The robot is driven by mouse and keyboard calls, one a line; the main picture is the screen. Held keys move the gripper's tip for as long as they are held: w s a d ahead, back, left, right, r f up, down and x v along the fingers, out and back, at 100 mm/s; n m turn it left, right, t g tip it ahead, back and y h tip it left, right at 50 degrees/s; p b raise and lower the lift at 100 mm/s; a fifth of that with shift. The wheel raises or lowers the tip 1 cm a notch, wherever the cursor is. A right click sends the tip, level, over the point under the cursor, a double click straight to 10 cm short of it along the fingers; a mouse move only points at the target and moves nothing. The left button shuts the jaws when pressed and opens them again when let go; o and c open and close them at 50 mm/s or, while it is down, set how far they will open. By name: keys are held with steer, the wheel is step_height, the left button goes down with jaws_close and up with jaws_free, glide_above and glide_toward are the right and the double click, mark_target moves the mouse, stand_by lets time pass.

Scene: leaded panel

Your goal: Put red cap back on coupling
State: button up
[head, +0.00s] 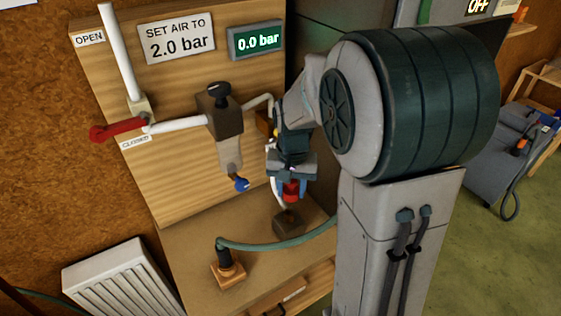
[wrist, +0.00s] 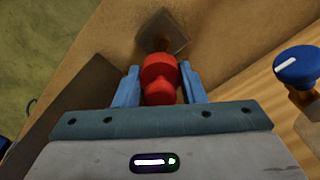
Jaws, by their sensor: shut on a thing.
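The red cap (head: 291,190) is between the fingers of my gripper (head: 290,182), which is shut on it. In the wrist view the red cap (wrist: 160,78) sits between the two blue fingertips (wrist: 160,85). In the head view it hangs above a small dark block (head: 288,222) on the bench and appears apart from it. The block also shows past the cap in the wrist view (wrist: 172,30). I cannot clearly make out which fitting is the coupling; my arm hides part of the panel.
A regulator (head: 220,115) with pipework is on the wooden panel, a blue knob (head: 241,184) below it. A red-handled valve (head: 115,132) is at left. A green hose (head: 280,244) runs from a black fitting on a wooden block (head: 228,272). The bench front is partly clear.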

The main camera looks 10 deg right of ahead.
mark_target(289, 210)
steer(key=shift+w+r, duration=0.15)
steer(key=shift+r, duration=0.05)
steer(key=shift+a, duration=0.15)
steer(key=shift+s, duration=0.2)
steer(key=shift+f+b, duration=0.25)
steer(key=shift+b, duration=0.05)
steer(key=shift+f+b, duration=2.05)
steer(key=shift+f, duration=0.65)
steer(key=shift+f+b, duration=1.25)
steer(key=shift+f, duration=0.3)
steer(key=o, duration=1)
